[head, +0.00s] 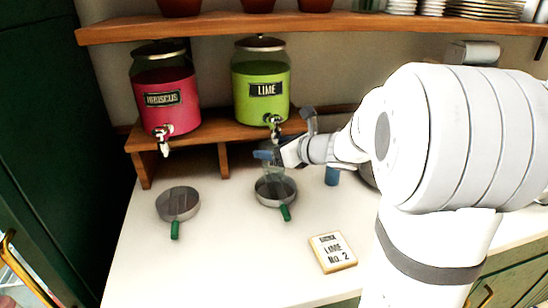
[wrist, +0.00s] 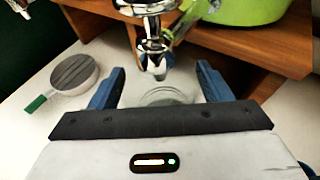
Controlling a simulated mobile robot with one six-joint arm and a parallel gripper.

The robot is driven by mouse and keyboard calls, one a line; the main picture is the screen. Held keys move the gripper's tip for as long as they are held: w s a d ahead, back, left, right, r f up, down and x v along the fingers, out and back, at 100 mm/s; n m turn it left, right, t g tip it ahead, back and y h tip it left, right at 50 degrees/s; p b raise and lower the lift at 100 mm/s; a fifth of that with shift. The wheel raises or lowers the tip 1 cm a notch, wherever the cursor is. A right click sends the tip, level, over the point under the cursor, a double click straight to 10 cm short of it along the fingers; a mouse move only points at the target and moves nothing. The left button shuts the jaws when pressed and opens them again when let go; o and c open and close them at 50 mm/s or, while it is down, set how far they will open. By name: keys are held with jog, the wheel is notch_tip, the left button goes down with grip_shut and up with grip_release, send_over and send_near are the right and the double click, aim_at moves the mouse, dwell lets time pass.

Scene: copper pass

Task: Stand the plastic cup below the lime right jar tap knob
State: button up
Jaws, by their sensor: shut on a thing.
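The clear plastic cup (head: 273,173) is upright at the right-hand round tray (head: 262,198), below the lime jar (head: 261,88). I cannot tell whether its base touches the tray. My gripper (head: 268,155) is shut on the cup near its rim. In the wrist view the cup's rim (wrist: 168,95) shows between the blue fingers of my gripper (wrist: 160,88). The lime jar's tap (head: 274,122) is above the cup. In the wrist view the tap's spout (wrist: 157,62) hangs over or close to the rim. The gripper body hides the cup's near side there.
The hibiscus jar (head: 165,98) stands left on the wooden shelf (head: 205,131). Another round tray (head: 178,203) with a green handle lies below it. A "LIME No. 2" card (head: 333,252) lies in front. A blue object (head: 332,176) stands right of the cup. The front left counter is clear.

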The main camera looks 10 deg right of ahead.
jog(key=shift+f, duration=1.55)
jog(key=shift+d, duration=0.1)
jog(key=shift+f+b, duration=0.2)
jog(key=shift+b, duration=0.1)
jog(key=o, duration=1)
jog(key=shift+r, duration=0.1)
